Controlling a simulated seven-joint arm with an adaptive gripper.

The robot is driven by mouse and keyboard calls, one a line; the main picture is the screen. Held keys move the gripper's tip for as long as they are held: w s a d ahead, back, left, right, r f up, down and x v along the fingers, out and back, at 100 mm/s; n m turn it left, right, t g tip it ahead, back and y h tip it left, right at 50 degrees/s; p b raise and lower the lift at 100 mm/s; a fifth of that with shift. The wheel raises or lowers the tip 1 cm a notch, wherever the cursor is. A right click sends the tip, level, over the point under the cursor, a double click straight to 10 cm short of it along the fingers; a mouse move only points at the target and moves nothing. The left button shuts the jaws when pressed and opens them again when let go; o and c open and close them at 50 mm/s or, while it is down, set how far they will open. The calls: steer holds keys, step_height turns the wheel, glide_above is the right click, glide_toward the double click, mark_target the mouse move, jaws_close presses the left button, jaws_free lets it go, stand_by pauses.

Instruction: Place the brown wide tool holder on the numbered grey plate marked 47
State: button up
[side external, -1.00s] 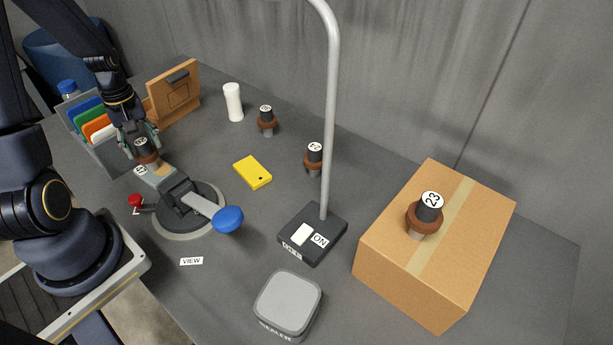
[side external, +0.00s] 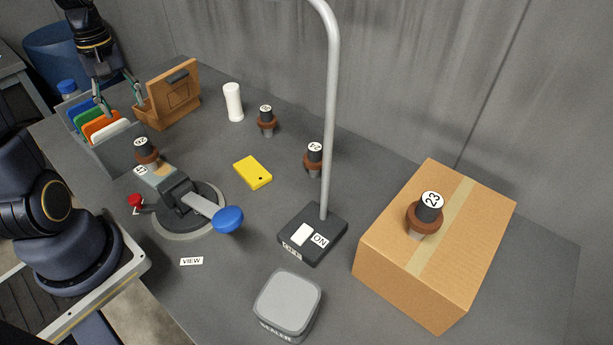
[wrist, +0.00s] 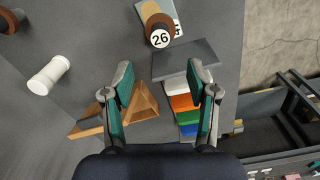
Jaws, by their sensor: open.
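A brown-collared tool holder with a black top (side external: 147,156) stands upright on the labelled grey plate (side external: 160,180) of the round-based fixture at left. Its top reads 26 in the wrist view (wrist: 159,33), where the plate (wrist: 147,7) shows partly beneath it. The plate's label is partly hidden and I cannot read its number surely. My gripper (side external: 121,104) is open and empty, apart from the holder, above the area of the file rack and wooden box. In the wrist view my gripper (wrist: 160,80) has its fingers spread with nothing between them.
A grey rack with coloured files (side external: 98,126) and an open wooden box (side external: 172,100) lie below my gripper. Other brown-collared holders stand behind (side external: 267,121), by the lamp pole (side external: 314,158) and on a cardboard box (side external: 428,213). A white cylinder (side external: 233,102) stands behind.

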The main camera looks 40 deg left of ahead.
steer(key=s+d+r+m+t, duration=0.1)
steer(key=d+r+m+t, duration=0.1)
steer(key=d+r+m, duration=0.2)
steer(key=s+d+r+m+t, duration=0.1)
steer(key=d+r+m+t, duration=0.2)
steer(key=d+m, duration=0.8)
steer(key=d+r, duration=0.2)
steer(key=d, duration=0.5)
steer(key=shift+s+d+r+t, duration=0.15)
steer(key=shift+s+d+t, duration=0.15)
steer(key=shift+d, duration=0.1)
